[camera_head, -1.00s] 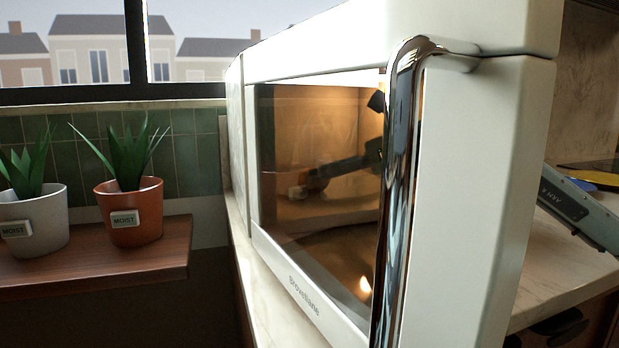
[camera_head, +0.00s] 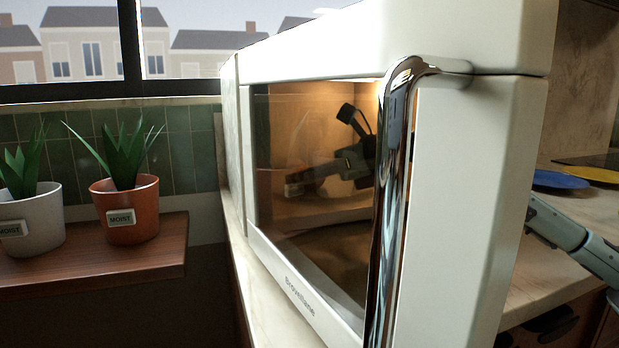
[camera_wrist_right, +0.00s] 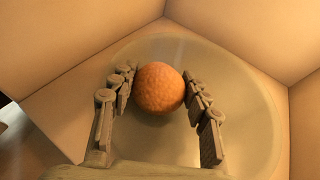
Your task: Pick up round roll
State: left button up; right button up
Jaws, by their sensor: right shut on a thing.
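The round roll (camera_wrist_right: 159,88), an orange-brown ball, sits between the fingertips of my right gripper (camera_wrist_right: 158,86) in the right wrist view. The gripper is shut on it, over the round glass plate (camera_wrist_right: 255,120) inside the microwave. From this angle I cannot tell whether the roll touches the plate. In the head view, my right gripper (camera_head: 310,180) shows dark through the window of the white microwave (camera_head: 455,190); the roll is not clear there. My left gripper is not in view.
The microwave's chrome handle (camera_head: 393,190) and front panel stand close in front. Interior walls surround the right gripper. An orange pot (camera_head: 131,225) and a white pot (camera_head: 32,215) stand on a wooden shelf (camera_head: 95,262) at left. A blue plate (camera_head: 560,180) and a yellow plate (camera_head: 594,174) lie at right.

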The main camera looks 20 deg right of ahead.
jog(key=shift+c, duration=1.1)
jog(key=shift+r, duration=0.1)
